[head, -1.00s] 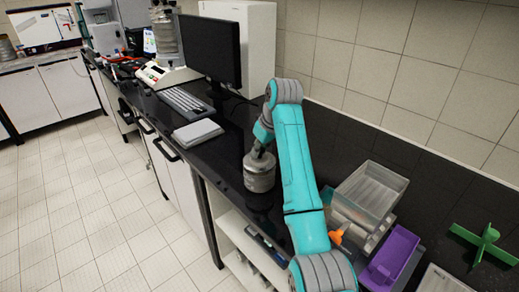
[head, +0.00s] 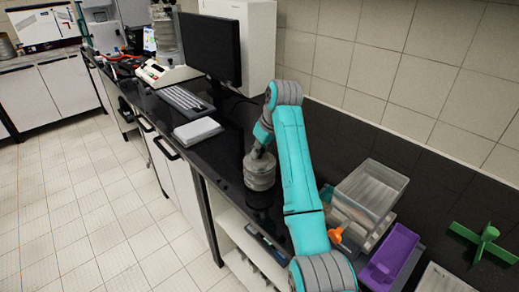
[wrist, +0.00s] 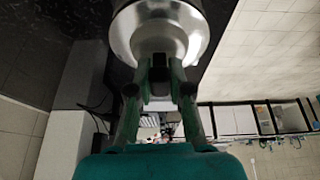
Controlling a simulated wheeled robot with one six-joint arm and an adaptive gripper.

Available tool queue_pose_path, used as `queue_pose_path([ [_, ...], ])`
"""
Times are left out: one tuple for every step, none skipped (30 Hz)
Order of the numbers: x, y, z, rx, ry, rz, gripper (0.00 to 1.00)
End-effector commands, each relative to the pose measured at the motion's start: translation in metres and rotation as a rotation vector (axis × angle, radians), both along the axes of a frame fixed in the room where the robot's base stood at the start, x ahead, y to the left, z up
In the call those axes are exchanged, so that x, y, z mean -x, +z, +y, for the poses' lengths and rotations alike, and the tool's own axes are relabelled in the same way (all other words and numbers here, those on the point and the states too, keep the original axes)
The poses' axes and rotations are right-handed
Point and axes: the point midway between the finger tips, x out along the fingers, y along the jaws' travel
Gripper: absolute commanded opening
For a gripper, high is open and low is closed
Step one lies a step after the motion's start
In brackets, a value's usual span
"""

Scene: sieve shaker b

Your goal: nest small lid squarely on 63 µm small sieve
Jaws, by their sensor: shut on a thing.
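A short stack of round metal sieve parts (head: 259,174) stands on the black bench near its front edge. My gripper (head: 259,152) is directly above the stack, pointing down. In the wrist view, the gripper (wrist: 160,82) is shut on the small lid (wrist: 158,30) at its middle. The lid is a shiny round metal disc. In the head view the lid appears at the top of the stack, touching or very close to it. I cannot tell whether it sits level, and the 63 µm sieve's label cannot be read.
A clear bin (head: 371,190), purple tray (head: 390,257) and green cross-shaped piece (head: 485,242) are at the right. Bare bench surrounds the stack.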

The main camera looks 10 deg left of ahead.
Motion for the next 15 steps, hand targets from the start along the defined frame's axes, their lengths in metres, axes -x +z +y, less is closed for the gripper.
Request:
queue_pose_path([
  [0.0, 0.0002, 0.0, 0.0, 0.0, 0.0, 0.0],
  [0.0, 0.0001, 0.0, 0.0, 0.0, 0.0, 0.0],
  [0.0, 0.0001, 0.0, 0.0, 0.0, 0.0, 0.0],
  [0.0, 0.0001, 0.0, 0.0, 0.0, 0.0, 0.0],
  [0.0, 0.0001, 0.0, 0.0, 0.0, 0.0, 0.0],
  [0.0, 0.0001, 0.0, 0.0, 0.0, 0.0, 0.0],
  [0.0, 0.0001, 0.0, 0.0, 0.0, 0.0, 0.0],
  [0.0, -0.0001, 0.0, 0.0, 0.0, 0.0, 0.0],
  [0.0, -0.0004, 0.0, 0.0, 0.0, 0.0, 0.0],
  [0.0, -0.0008, 0.0, 0.0, 0.0, 0.0, 0.0],
  [0.0001, -0.0012, 0.0, 0.0, 0.0, 0.0, 0.0],
  [0.0001, -0.002, 0.0, 0.0, 0.0, 0.0, 0.0],
  [0.0001, -0.0026, 0.0001, 0.0, 0.0, 0.0, 0.0],
  [0.0001, -0.0031, 0.0001, 0.0, 0.0, 0.0, 0.0],
  [0.0001, -0.0039, 0.0001, 0.0, 0.0, 0.0, 0.0],
])
